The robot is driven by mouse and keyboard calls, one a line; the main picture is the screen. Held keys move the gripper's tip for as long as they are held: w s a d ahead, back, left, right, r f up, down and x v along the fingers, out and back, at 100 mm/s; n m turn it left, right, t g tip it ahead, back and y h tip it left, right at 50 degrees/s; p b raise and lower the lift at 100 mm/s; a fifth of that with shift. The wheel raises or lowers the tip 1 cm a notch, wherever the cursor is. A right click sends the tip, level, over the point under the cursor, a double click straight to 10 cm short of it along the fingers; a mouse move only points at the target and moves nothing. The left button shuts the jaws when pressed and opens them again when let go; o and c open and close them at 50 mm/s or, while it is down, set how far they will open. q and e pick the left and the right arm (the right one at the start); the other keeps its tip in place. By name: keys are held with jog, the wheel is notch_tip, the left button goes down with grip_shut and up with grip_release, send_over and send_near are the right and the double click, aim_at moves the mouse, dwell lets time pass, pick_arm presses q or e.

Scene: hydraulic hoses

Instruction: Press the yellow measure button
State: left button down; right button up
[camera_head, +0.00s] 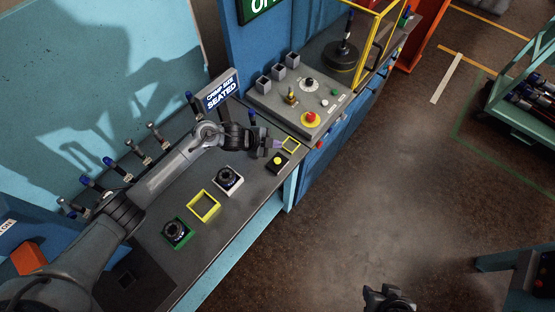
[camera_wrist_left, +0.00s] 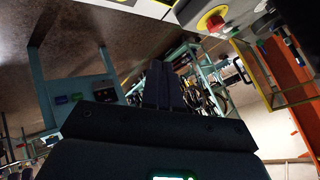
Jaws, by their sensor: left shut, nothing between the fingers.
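The yellow measure button (camera_head: 278,160) sits on a small dark box near the bench's front edge. My left gripper (camera_head: 277,145) is shut and empty. Its fingertips are just behind and above the button in the head view, and I cannot tell the exact height gap. The shut fingers also show in the left wrist view (camera_wrist_left: 162,84), where the button is not visible. A dark part of my right gripper (camera_head: 388,299) shows at the bottom edge, away from the bench; its finger state is unclear.
Black round fittings on a white block (camera_head: 228,179) and a green block (camera_head: 177,233) stand on the bench, with another yellow frame (camera_head: 203,206) between. A control panel with a red stop button (camera_head: 310,119) is behind.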

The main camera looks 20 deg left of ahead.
pick_arm(q)
jog(key=b, duration=0.7)
send_over(275, 162)
notch_tip(275, 162, down, 8)
jog(key=shift+w+r, duration=0.1)
jog(key=shift+r, duration=0.1)
jog(key=shift+f, duration=0.55)
jog(key=shift+f, duration=0.1)
dwell(1.1)
jog(key=shift+f+b, duration=0.3)
jog(key=shift+b, duration=0.05)
jog(key=shift+f+b, duration=0.35)
jog(key=shift+f, duration=0.15)
dwell(0.7)
jog(key=shift+r+p, duration=0.85)
jog(key=shift+r, duration=0.05)
